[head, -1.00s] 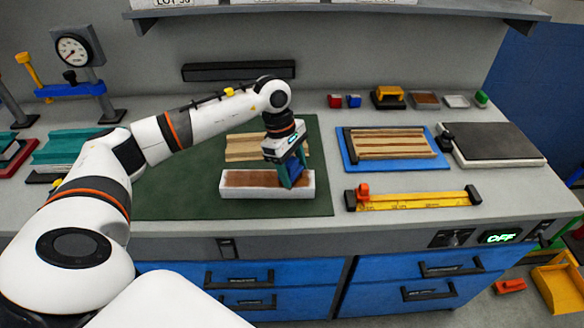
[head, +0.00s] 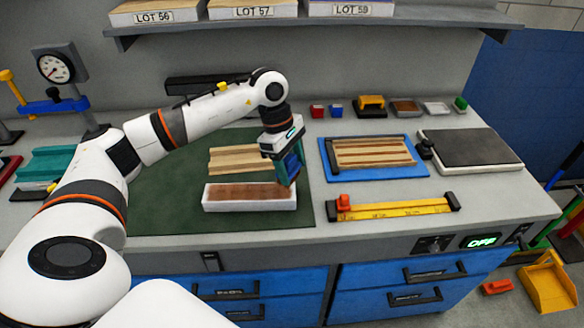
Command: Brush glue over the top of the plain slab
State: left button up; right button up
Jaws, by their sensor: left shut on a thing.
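A long white-sided block or tray (head: 250,206) with a brown top lies at the front of the green mat. I cannot tell whether it is a glue tray or a coated slab. A pale wooden piece with lengthwise strips (head: 233,159) lies behind it on the mat. My left gripper (head: 289,172) points down over the right end of the white-sided piece. It is shut on a blue-teal tool, mostly hidden by the fingers, so its tip and any contact are unclear. My right gripper is not in view.
A blue tray (head: 410,172) with a striped wood panel stands right of the mat (head: 165,205). A yellow ruler (head: 395,210) lies in front of it. A dark plate (head: 470,148) is at the far right. A gauge stand (head: 58,68) is at the left.

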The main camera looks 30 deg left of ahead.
pick_arm(q)
notch_tip(320, 180, up, 2)
jog(key=shift+d+p, duration=0.1)
jog(key=shift+p, duration=0.3)
jog(key=shift+r, duration=0.4)
jog(key=shift+f, duration=0.1)
